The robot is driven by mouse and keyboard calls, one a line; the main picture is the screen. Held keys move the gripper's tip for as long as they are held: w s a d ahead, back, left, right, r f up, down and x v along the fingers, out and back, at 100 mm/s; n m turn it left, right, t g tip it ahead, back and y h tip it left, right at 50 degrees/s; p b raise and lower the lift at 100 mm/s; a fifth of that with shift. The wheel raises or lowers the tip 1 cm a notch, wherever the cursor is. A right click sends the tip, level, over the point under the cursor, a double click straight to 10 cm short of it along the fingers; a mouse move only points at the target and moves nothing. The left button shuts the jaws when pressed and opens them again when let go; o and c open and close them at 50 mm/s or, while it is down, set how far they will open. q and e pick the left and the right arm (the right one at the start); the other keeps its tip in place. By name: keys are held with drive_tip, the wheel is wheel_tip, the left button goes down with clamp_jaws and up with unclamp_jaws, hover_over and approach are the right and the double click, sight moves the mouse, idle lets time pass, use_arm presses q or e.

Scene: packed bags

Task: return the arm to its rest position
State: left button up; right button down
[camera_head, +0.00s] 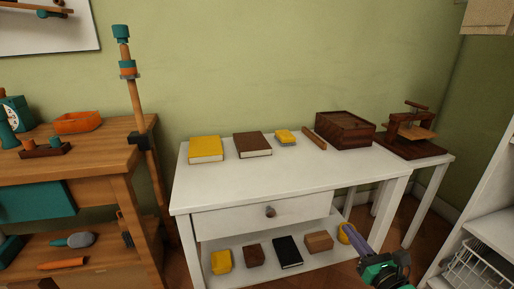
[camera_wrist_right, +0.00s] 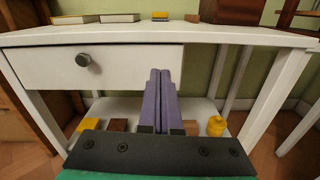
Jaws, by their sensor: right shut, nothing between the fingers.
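My right gripper (camera_head: 347,231) is in the lower right of the head view, in front of the white table (camera_head: 300,184). Its purple fingers are pressed together and hold nothing. In the right wrist view the gripper (camera_wrist_right: 159,73) points at the table's front, its fingers upright in the picture beside the drawer (camera_wrist_right: 60,68). The fingers hide part of the lower shelf. My left gripper is not in view.
The table bears a yellow book (camera_head: 206,149), a brown book (camera_head: 252,145), a wooden box (camera_head: 345,130) and smaller items. A workbench (camera_head: 70,170) is left. A wire basket (camera_head: 480,265) is right.

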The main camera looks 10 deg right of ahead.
drive_tip(key=s+a+f+m+g+y, duration=0.35)
drive_tip(key=s+a+f+m, duration=0.35)
drive_tip(key=a+f+m, duration=0.75)
drive_tip(key=s+a+f+m+g+y, duration=0.2)
drive_tip(key=s+a+f+m+g, duration=0.6)
drive_tip(key=m, duration=1.1)
use_arm(q)
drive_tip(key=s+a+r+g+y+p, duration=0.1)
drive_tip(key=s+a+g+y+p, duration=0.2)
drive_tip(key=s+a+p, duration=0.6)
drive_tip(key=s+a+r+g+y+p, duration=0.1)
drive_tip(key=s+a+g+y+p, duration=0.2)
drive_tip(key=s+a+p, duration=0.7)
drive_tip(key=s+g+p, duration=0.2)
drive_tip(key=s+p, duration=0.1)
drive_tip(key=p, duration=1.3)
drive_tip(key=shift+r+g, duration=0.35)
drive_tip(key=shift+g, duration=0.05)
use_arm(e)
drive_tip(key=s+d+r+g+h, duration=0.2)
drive_tip(key=s+d+h, duration=0.1)
drive_tip(key=s+d, duration=0.5)
drive_tip(key=s+d+r+g+h, duration=0.2)
drive_tip(key=s+d, duration=0.6)
drive_tip(key=s, duration=0.4)
drive_tip(key=shift+s+d+g+h, duration=0.15)
drive_tip(key=shift+s+g+h, duration=0.2)
drive_tip(key=shift+g+h, duration=0.5)
